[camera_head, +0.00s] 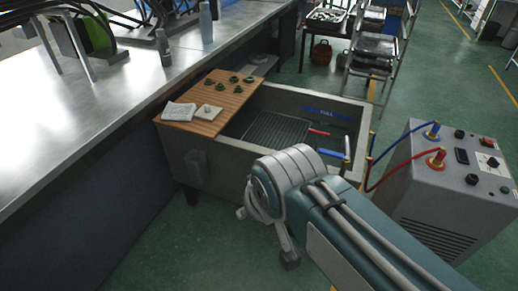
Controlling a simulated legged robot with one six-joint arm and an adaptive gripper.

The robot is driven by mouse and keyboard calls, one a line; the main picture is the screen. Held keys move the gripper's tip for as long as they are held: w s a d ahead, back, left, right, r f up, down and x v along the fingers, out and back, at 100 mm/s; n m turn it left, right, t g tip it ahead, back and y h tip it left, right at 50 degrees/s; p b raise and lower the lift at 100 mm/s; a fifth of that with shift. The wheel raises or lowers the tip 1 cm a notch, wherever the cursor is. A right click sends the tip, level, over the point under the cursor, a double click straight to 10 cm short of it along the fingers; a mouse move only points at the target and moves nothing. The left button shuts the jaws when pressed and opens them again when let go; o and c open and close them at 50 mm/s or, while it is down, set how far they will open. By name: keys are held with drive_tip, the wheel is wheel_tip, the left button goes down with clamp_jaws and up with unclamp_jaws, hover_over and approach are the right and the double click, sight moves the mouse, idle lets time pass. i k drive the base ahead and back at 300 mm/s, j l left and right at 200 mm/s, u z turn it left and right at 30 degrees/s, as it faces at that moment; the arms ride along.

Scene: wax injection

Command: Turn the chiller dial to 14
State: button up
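The chiller (440,190) appears to be the grey box at the right, with a vent on its front. Its top carries a blue and a red hose fitting, several knobs and a small dark display (462,156). A small dark dial (493,162) sits on a white plate near the top's right edge; its setting is too small to read. My arm reaches in from the bottom right. My gripper (266,238) is mostly hidden behind my wrist, in front of the tank and left of the chiller. It is apart from the dial, and its opening is unclear.
A grey tank (215,158) stands in the middle, with a wooden board (211,108) holding small green pieces. Red and blue hoses run between tank and chiller. A metal bench (75,110) fills the left. Green floor is free behind the chiller and at bottom left.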

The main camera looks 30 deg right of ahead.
sight(493, 163)
drive_tip(key=z, duration=2.55)
drive_tip(key=i+l+u, duration=0.1)
drive_tip(key=i+l, duration=0.5)
drive_tip(key=i+l+u, duration=0.15)
drive_tip(key=i+l, duration=0.15)
drive_tip(key=l, duration=0.15)
drive_tip(key=i+l, duration=0.25)
drive_tip(key=l, duration=0.15)
drive_tip(key=i+l+u, duration=0.15)
drive_tip(key=i+l, duration=0.15)
drive_tip(key=i+l+u, duration=0.1)
drive_tip(key=i+l, duration=0.15)
drive_tip(key=l, duration=0.25)
